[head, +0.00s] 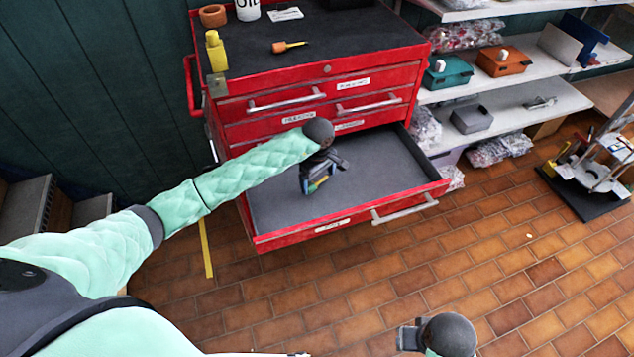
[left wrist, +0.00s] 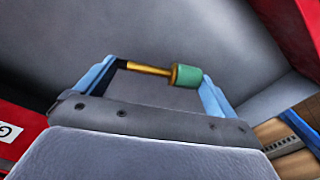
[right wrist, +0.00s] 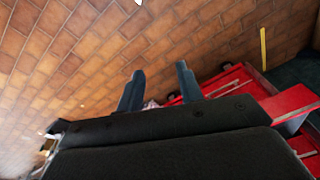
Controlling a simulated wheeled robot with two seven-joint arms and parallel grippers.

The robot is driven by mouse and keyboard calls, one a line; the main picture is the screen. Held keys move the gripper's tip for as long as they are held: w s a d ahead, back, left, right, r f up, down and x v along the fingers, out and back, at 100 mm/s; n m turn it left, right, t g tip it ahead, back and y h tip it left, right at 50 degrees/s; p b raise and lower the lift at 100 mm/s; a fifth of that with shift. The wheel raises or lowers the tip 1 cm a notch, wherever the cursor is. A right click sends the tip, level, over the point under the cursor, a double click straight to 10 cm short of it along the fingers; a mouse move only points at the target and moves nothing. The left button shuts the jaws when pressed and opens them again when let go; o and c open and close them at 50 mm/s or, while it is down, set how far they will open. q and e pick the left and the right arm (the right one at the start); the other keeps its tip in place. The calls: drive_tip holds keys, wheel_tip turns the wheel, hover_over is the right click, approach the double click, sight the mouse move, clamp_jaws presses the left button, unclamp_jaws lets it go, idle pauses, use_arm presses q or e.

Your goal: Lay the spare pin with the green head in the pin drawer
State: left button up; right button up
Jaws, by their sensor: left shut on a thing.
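The spare pin has a brass shaft and a green head (left wrist: 187,75). It lies crosswise between the fingers of my left gripper (left wrist: 160,85), which is shut on it. In the head view my left gripper (head: 319,184) points down over the open, red-fronted pin drawer (head: 385,165) with a grey lining. The pin is mostly hidden by the fingers there. I cannot tell whether it touches the drawer floor. The drawer looks empty. My right gripper (right wrist: 158,88) is open and empty, away from the drawer, over the tiled floor.
The red cabinet (head: 300,85) has closed drawers above the open one. Shelves with bins and bags (head: 500,115) stand to the right.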

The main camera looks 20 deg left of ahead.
use_arm(q)
drive_tip(key=shift+a+f, duration=0.25)
drive_tip(key=shift+f, duration=0.3)
wheel_tip(320, 180, down, 3)
drive_tip(key=shift+f+p, duration=0.1)
drive_tip(key=shift+p, duration=0.6)
use_arm(e)
wheel_tip(320, 180, down, 6)
drive_tip(key=w, duration=0.1)
drive_tip(key=shift+w+f, duration=0.15)
drive_tip(key=shift+w, duration=0.05)
drive_tip(key=shift+a, duration=0.1)
use_arm(q)
drive_tip(key=shift+f, duration=0.1)
use_arm(e)
drive_tip(key=shift+r, duration=0.4)
drive_tip(key=shift+r, duration=0.1)
use_arm(q)
drive_tip(key=o, duration=0.7)
drive_tip(key=shift+c, duration=0.2)
